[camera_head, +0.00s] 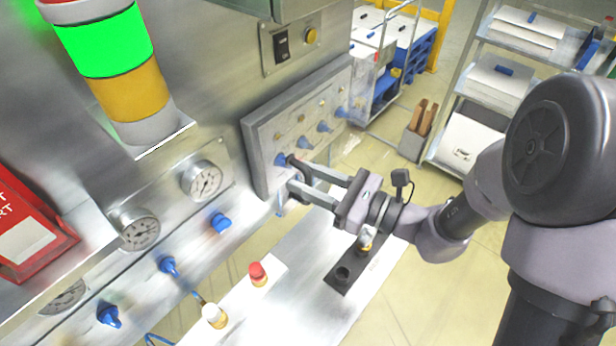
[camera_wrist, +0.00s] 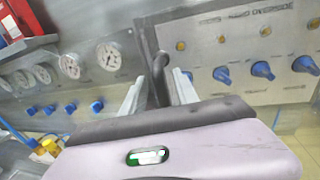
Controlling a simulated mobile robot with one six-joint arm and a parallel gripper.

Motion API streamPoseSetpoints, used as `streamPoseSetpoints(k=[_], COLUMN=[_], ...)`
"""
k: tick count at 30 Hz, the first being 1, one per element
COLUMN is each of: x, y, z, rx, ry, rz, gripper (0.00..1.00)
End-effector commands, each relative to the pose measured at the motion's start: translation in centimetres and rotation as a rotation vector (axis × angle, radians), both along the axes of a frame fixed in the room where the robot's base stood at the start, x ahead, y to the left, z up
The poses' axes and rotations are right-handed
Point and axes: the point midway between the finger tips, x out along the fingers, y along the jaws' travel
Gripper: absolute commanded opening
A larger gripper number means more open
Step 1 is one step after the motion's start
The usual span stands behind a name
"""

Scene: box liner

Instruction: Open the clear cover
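The clear cover (camera_head: 262,150) appears as a grey-framed panel on the machine wall, with rows of yellowish and blue knobs showing through it. Its clear sheet is hard to make out. In the wrist view, the cover (camera_wrist: 222,45) fills the right side. A dark handle (camera_wrist: 152,45) stands at its left edge. My gripper (camera_head: 297,180) is at the cover's lower edge in the head view. In the wrist view, my gripper (camera_wrist: 160,76) has its two fingers apart, with the handle between them and small gaps beside it. Contact with the handle is not clear.
Gauges (camera_head: 203,180) and blue knobs (camera_head: 220,222) are on the wall to the left. Open floor and a shelf rack (camera_head: 482,85) lie behind.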

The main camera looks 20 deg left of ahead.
Motion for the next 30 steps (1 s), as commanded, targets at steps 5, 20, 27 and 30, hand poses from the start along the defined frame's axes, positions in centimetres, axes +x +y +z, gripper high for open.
streamPoseSetpoints(k=[5,20,27,30], x=[0.01,0.0,-0.01,-0.01], y=[-0.01,-0.03,-0.04,-0.04], z=[-0.01,-0.01,-0.01,-0.01], rx=[0.0,0.0,0.0,0.0], ry=[0.0,0.0,0.0,0.0], rz=[0.0,0.0,0.0,0.0], gripper=[0.36,0.0,0.0,0.0])
